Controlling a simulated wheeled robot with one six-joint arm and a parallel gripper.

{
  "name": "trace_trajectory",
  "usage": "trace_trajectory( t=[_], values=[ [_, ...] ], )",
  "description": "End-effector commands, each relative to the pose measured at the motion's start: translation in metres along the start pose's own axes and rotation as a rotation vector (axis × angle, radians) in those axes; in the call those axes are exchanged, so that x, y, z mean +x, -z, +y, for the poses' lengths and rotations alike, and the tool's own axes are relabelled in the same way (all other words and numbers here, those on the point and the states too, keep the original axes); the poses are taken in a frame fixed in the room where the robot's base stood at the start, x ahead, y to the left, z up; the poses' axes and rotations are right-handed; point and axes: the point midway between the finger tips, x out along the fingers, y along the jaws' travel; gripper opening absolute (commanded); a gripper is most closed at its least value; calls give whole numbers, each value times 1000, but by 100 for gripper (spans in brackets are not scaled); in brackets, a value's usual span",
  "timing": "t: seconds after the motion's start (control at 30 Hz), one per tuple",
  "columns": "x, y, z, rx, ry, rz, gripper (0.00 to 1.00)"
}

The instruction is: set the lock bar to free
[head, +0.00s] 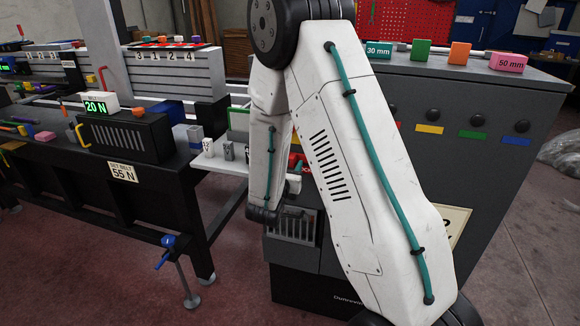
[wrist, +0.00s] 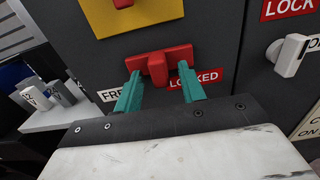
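The red lock bar (wrist: 178,57) is on the dark cabinet front in the wrist view, nearly level, with a raised block (wrist: 158,68) at its middle. A FREE label (wrist: 112,95) is below left of it and a red LOCKED label (wrist: 196,77) below right. My gripper (wrist: 159,84) has its teal fingers apart, one either side of the raised block, with a gap showing on both sides. The fingertips overlap the bar's lower edge in the picture; I cannot tell whether they touch it. In the head view my arm hides most of this area.
A white lever handle (wrist: 290,56) sits to the right under a red LOCK sign (wrist: 288,8). A yellow plate (wrist: 130,14) with a red part is above. A white shelf (wrist: 62,117) with small blocks is at left. The cabinet (head: 450,95) carries coloured blocks on top.

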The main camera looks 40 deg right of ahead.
Motion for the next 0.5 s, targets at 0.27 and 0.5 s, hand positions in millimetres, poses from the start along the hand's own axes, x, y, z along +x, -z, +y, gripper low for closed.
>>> trace_trajectory(
  t=[0.27,0.5],
  values=[
    [0,0,0,0,0,0,21],
    [0,0,2,1,-1,0,0]
  ],
)
